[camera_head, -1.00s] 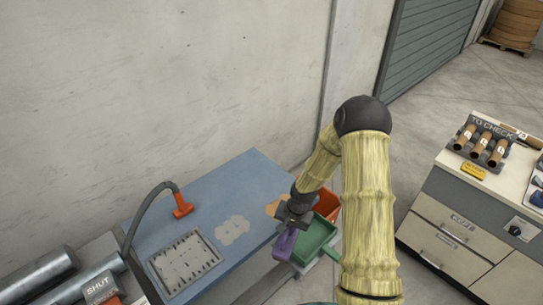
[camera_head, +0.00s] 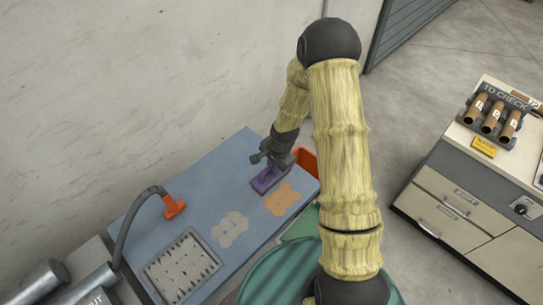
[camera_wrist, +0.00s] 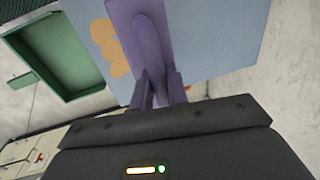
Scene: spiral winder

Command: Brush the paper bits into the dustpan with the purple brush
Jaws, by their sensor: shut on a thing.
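My gripper (camera_head: 274,158) is shut on the purple brush (camera_head: 267,181), which is over the back right of the blue table (camera_head: 205,185), beside an orange cloud-shaped patch (camera_head: 282,199). I cannot tell if the brush touches the table. In the wrist view the brush (camera_wrist: 140,30) extends from my gripper (camera_wrist: 160,88). The green dustpan (camera_wrist: 62,62) lies past the table edge there; in the head view a green part (camera_head: 302,224) shows, mostly hidden by my arm. A pale cloud-shaped patch (camera_head: 230,230) is left of the orange one. Separate paper bits cannot be made out.
A slotted grey panel (camera_head: 157,272) and an orange nozzle on a hose (camera_head: 173,207) are on the table's left. An orange bin (camera_head: 306,160) stands beyond its right end. A wall runs behind the table. A drawer cabinet (camera_head: 463,205) stands at the right.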

